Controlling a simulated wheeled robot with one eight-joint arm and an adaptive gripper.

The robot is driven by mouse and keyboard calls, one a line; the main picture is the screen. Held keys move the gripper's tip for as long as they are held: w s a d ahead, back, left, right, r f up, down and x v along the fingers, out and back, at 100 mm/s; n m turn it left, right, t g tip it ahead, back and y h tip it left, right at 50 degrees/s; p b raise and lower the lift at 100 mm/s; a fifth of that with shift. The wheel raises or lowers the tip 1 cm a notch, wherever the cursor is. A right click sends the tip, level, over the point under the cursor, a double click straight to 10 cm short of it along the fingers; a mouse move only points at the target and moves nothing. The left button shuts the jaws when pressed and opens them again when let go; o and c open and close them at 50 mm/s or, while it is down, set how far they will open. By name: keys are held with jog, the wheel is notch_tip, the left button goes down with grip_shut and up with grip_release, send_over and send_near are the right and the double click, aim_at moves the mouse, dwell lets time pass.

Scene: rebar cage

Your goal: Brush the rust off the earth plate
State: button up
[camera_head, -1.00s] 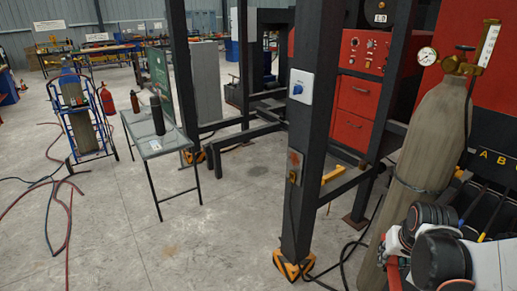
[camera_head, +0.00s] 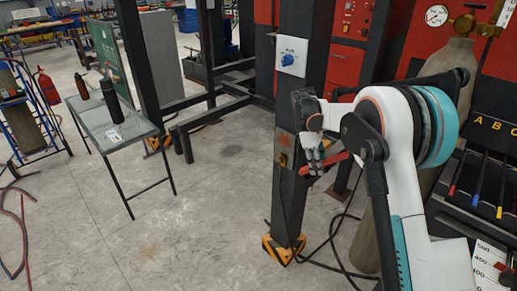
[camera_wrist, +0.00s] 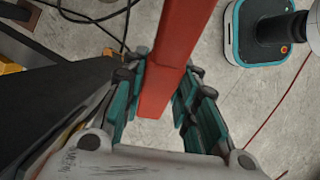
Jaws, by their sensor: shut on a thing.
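My gripper (camera_head: 312,158) is beside the dark steel post (camera_head: 290,190), at about the height of the rusty earth plate (camera_head: 282,158) on it. The plate is small and partly lost in the post's shade. A red handle (camera_head: 337,161), seemingly the brush's, sticks out to the right of my gripper. In the wrist view the red handle (camera_wrist: 163,75) runs between the teal fingers (camera_wrist: 160,95), which are shut on it. The bristles are not clear in either view, so I cannot tell if they touch the plate.
A blue-knobbed switch box (camera_head: 291,57) is higher on the post. Black cables (camera_head: 335,235) lie by its yellow-black foot (camera_head: 284,248). A gas cylinder (camera_head: 447,75) stands behind my arm. A mesh table (camera_head: 120,128) with bottles stands left; the floor between is clear.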

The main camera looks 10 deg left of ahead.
jog(key=w+a+f+n+t+h+b, duration=0.1)
jog(key=w+a+n+t+h+b, duration=0.15)
jog(key=w+a+n+t, duration=0.65)
jog(key=w+a+f+n+t+h+b, duration=0.1)
jog(key=w+a+f+n+t+h, duration=0.25)
jog(key=a, duration=1.05)
jog(key=w+d+r+n+y, duration=0.1)
jog(key=w+d+r, duration=0.1)
jog(key=w+d, duration=0.2)
jog(key=shift+w+n, duration=0.35)
jog(key=shift+w, duration=0.1)
jog(key=shift+w+d+g, duration=0.25)
jog(key=shift+w+d, duration=0.35)
jog(key=shift+w, duration=0.1)
jog(key=shift+s+d, duration=1.3)
jog(key=shift+d, duration=0.25)
jog(key=shift+s+d, duration=0.1)
jog(key=shift+d, duration=0.05)
